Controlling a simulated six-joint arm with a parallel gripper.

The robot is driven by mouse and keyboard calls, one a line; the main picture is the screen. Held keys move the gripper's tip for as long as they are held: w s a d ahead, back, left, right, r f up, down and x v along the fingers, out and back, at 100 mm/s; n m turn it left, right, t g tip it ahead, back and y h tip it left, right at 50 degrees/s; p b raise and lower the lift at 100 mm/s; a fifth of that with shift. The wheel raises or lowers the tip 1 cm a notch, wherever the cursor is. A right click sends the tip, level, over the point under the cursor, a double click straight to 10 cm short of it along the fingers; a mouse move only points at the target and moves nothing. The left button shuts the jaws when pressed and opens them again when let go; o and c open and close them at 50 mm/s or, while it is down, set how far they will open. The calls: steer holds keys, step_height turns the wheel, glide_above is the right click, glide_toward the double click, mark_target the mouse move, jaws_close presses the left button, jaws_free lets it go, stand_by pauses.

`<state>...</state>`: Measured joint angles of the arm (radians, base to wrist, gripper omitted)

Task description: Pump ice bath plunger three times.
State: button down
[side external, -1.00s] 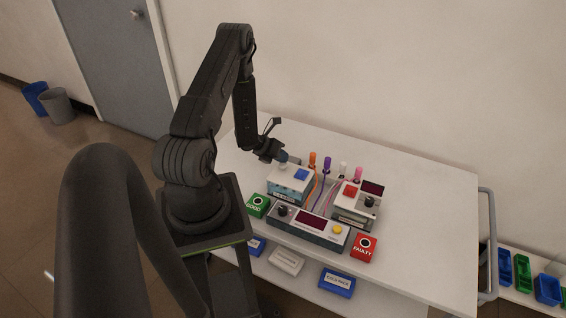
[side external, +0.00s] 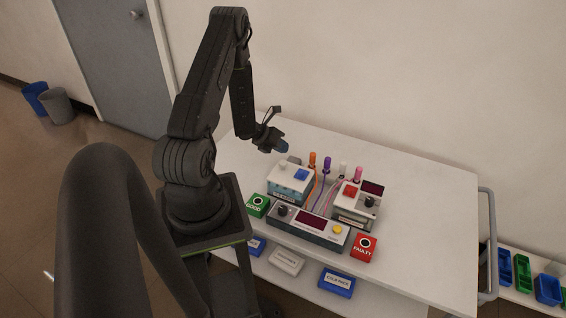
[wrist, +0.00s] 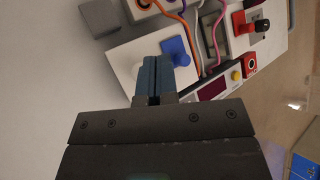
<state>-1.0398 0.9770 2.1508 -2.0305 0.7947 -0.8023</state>
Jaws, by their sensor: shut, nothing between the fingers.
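The white box with light-blue sides (side external: 289,185), seemingly the ice bath, stands at the left of the table. It has a blue square part (side external: 301,174) on top, which also shows in the wrist view (wrist: 176,50). A small pale round knob (side external: 283,166), which may be the plunger, stands on the box's back left. My gripper (side external: 284,148) is shut and empty, in the air above that knob and apart from it. In the wrist view my blue fingertips (wrist: 154,76) are together over the white top and partly hide what lies below them.
A long console (side external: 308,226) with a yellow button lies in front. A box with a red part (side external: 351,190) stands to the right. Coloured handles with cables (side external: 327,165) stand behind. The table's right side is clear.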

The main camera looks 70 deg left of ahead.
steer(key=shift+r, duration=1.35)
steer(key=w+d+r+m+g+h, duration=0.1)
steer(key=w+d+r+m+h, duration=0.3)
steer(key=d+r+m, duration=0.6)
steer(key=w+d+r+m+g+h, duration=0.1)
steer(key=w+d+r+m, duration=0.4)
steer(key=d+r+m, duration=0.5)
steer(key=s+d+r+m+g, duration=0.2)
steer(key=d+r+m, duration=0.4)
steer(key=d, duration=0.2)
steer(key=s+d+r+m+y, duration=0.2)
steer(key=s+d+r+m, duration=0.1)
steer(key=s+m, duration=0.4)
steer(key=s+d+r+m+y, duration=0.3)
steer(key=s+d+m, duration=0.2)
steer(key=s+m, duration=0.3)
steer(key=m, duration=0.3)
steer(key=shift+s+r, duration=0.15)
steer(key=shift+r, duration=0.25)
